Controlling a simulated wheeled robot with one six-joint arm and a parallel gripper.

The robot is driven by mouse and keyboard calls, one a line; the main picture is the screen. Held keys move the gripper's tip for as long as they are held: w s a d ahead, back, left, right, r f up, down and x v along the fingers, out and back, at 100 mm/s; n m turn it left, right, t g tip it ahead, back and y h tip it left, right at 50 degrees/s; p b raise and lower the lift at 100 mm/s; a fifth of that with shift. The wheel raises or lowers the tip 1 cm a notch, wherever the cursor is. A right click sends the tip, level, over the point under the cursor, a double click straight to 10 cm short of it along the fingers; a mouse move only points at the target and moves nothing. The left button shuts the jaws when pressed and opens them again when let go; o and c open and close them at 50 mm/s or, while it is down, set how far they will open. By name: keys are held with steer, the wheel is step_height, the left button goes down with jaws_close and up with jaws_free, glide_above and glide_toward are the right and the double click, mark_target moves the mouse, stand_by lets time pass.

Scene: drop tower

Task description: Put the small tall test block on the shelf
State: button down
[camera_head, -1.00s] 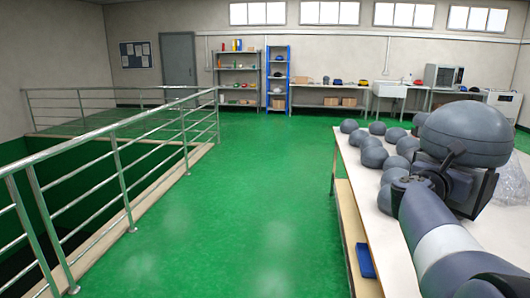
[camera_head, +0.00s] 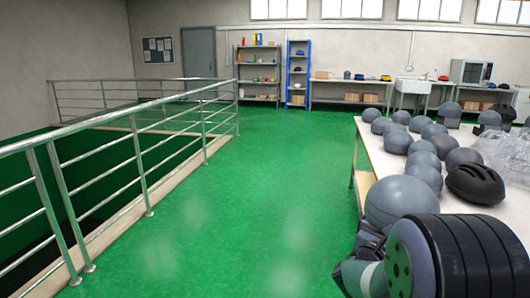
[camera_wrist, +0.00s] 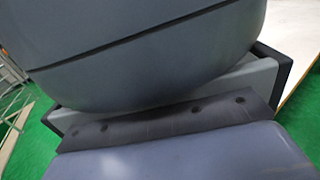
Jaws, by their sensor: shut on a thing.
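A smooth grey rounded test block (camera_head: 400,202) shows in the head view at the table's front left corner, larger than the others. It fills the top of the wrist view as a big dark-grey curved body (camera_wrist: 150,50) with a thin seam. My gripper (camera_wrist: 165,118) is shut on it. My wrist and arm hide the jaws in the head view. Several other grey domed blocks (camera_head: 424,173) of different sizes stand on the white table. A grey shelf rack (camera_head: 258,88) and a blue shelf rack (camera_head: 297,75) stand at the far wall; I cannot tell which is the task's shelf.
The white table (camera_head: 378,150) runs along the right, with a black helmet (camera_head: 475,184) and clear plastic wrapping (camera_head: 500,152) on it. A metal railing (camera_head: 135,150) guards a floor opening at the left. The green floor (camera_head: 250,190) between is clear. A workbench (camera_head: 350,84) lines the back wall.

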steer(key=s+a+f+n+t+y+b, duration=0.1)
steer(key=a+f+n+t+y+b, duration=0.25)
steer(key=a+f, duration=0.7)
steer(key=s+a+f+n+t+y+b, duration=0.1)
steer(key=a+f+n+t+y+b, duration=0.15)
steer(key=a+f+y+b, duration=0.75)
step_height(320, 180, up, 21)
steer(key=d+g+h+p, duration=0.1)
steer(key=h+p, duration=0.4)
steer(key=p, duration=2.4)
steer(key=shift+d+r, duration=0.2)
steer(key=shift+d, duration=0.6)
steer(key=shift+r+h, duration=0.1)
steer(key=shift+h, duration=0.15)
